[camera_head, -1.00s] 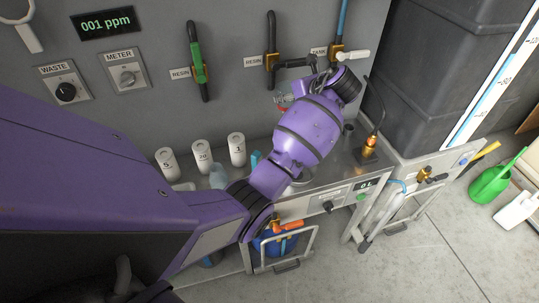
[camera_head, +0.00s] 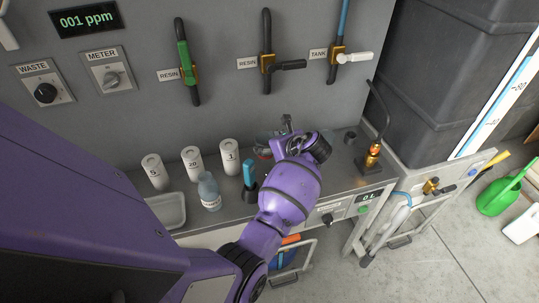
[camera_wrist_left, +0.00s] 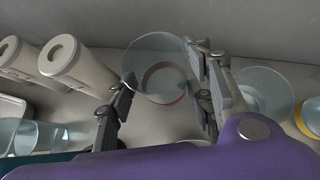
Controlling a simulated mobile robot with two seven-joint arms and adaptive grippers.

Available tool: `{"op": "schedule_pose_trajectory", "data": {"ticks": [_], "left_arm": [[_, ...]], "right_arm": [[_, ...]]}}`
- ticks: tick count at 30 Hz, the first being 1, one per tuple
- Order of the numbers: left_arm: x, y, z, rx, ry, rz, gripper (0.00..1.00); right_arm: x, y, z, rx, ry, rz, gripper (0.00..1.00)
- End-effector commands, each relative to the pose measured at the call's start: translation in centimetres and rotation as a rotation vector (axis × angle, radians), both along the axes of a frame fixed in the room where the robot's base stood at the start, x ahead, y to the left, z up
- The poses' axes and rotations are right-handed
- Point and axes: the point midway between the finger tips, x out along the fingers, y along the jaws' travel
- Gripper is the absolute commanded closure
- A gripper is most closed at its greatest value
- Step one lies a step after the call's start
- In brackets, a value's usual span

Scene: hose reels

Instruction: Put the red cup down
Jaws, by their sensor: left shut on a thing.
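The red cup is clear with a red band around its base. It stands between the fingers of my left gripper (camera_wrist_left: 160,100) in the left wrist view (camera_wrist_left: 158,66). The gripper is shut on it. In the head view my left gripper (camera_head: 277,142) is at the back of the steel counter (camera_head: 345,172), and only a bit of the cup's red band (camera_head: 263,153) shows beside it. The wrist hides most of the cup there. I cannot tell whether its base touches the counter. My right gripper is not in view.
White canisters (camera_head: 192,163), a labelled bottle (camera_head: 209,191), a blue-handled tool (camera_head: 249,176) and a tray (camera_head: 168,210) stand left of the gripper. Another clear cup (camera_wrist_left: 264,88) and a yellow-banded one (camera_wrist_left: 309,117) are close right in the wrist view. A brass fitting (camera_head: 373,157) stands right.

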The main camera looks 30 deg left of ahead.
Motion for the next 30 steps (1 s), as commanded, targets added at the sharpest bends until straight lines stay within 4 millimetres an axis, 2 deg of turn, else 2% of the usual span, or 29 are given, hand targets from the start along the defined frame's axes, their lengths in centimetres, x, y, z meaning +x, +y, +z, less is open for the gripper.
{"op": "schedule_pose_trajectory", "data": {"ticks": [9, 23, 24, 27, 30], "left_arm": [[-0.1, -0.1, -3.8, -0.002, 0.004, -0.001, 0.80], [0.1, 0.0, -4.2, 0.000, -0.001, -0.002, 0.80], [0.1, 0.0, -4.2, 0.000, -0.002, -0.002, 0.47], [0.1, 0.0, -4.2, 0.000, -0.001, -0.002, 0.34], [0.1, 0.0, -4.2, -0.001, -0.002, -0.001, 0.33]], "right_arm": [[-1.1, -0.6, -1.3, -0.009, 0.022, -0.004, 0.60], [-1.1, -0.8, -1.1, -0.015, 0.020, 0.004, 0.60], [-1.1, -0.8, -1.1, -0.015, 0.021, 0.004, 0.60], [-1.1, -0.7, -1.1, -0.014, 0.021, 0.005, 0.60], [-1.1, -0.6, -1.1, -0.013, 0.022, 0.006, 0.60]]}}
